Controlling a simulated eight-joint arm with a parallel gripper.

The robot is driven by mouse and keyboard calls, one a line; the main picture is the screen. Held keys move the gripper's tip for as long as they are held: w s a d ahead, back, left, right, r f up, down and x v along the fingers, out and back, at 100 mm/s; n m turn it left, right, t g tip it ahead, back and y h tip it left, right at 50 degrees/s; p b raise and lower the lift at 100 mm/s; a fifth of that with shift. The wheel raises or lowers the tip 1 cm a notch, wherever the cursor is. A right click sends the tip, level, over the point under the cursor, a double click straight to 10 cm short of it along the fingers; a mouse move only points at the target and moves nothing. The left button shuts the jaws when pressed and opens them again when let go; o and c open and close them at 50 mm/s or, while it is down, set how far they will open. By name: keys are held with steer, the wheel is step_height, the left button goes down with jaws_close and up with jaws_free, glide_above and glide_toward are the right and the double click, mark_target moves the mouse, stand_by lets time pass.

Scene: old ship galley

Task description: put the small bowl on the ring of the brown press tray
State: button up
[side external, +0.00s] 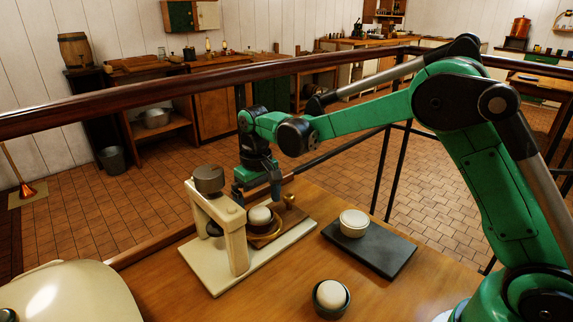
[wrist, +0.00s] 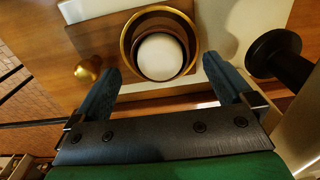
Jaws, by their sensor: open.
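A small brown bowl with a pale round filling (side external: 260,215) sits at the brown press tray (side external: 256,242), under my gripper (side external: 257,191). In the wrist view the bowl (wrist: 158,78) lies inside the outline of the tray's brass ring (wrist: 127,42), a little toward my gripper's side of it. Whether its base is fully seated is hidden. My gripper (wrist: 161,68) is open, with one blue finger on either side of the bowl and a gap to each. The tray's brass knob (wrist: 88,69) is left of the ring there.
The cream press frame (side external: 239,240) with its dark round head (side external: 208,179) stands close left of my gripper. A white bowl (side external: 354,223) sits on a dark slab (side external: 371,249) to the right. A dark green filled bowl (side external: 331,297) stands at the front. Wood between them is clear.

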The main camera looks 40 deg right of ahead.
step_height(320, 180, up, 9)
steer(key=s+d+t, duration=0.1)
steer(key=s+t, duration=0.2)
steer(key=s, duration=0.4)
steer(key=s+d+f+t, duration=0.1)
steer(key=s+t, duration=0.3)
steer(key=s, duration=0.4)
steer(key=shift+s+d+f, duration=0.15)
steer(key=shift+d+f, duration=0.1)
steer(key=shift+d, duration=0.1)
